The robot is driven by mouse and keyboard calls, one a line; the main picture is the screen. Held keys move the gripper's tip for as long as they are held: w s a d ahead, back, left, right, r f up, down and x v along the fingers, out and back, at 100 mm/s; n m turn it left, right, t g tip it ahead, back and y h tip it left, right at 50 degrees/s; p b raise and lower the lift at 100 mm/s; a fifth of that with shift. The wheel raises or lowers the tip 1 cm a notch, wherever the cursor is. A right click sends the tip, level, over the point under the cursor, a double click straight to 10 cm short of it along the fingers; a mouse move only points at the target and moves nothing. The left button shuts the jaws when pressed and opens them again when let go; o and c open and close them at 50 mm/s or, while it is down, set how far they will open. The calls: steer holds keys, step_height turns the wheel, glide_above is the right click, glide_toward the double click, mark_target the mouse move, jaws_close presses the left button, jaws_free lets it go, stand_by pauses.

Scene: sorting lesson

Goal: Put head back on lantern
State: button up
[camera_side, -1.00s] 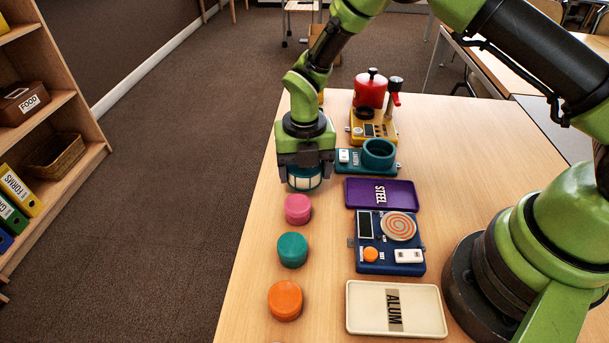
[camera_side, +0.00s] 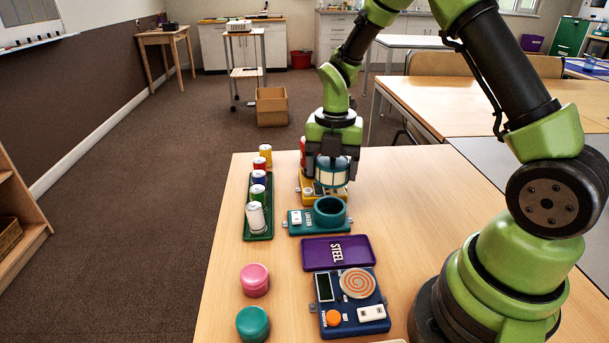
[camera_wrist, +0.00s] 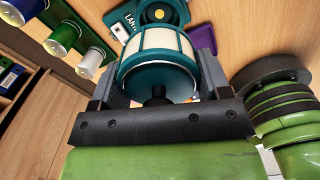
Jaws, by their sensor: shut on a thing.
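The lantern head (camera_side: 332,172), teal with cream panels, is held in my gripper (camera_side: 333,165), which is shut on it. It also shows large between the fingers in the wrist view (camera_wrist: 158,62). The teal lantern base (camera_side: 318,217) has a round open socket (camera_side: 330,210) and a white switch block, and lies on the table. In the side view the head is raised above the table, a little behind and above the socket. In the wrist view the base (camera_wrist: 150,14) shows beyond the head, partly hidden by it.
A green tray (camera_side: 258,233) with several cans stands left of the base. A yellow device (camera_side: 308,190) stands behind, partly hidden by my gripper. A purple STEEL tray (camera_side: 337,253), a blue device (camera_side: 350,303), and pink (camera_side: 254,280) and teal (camera_side: 252,324) pucks are nearer the camera.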

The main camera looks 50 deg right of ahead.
steer(key=shift+f, duration=3.1)
steer(key=shift+f, duration=0.15)
steer(key=o, duration=1)
steer(key=shift+r, duration=3.5)
jaws_close()
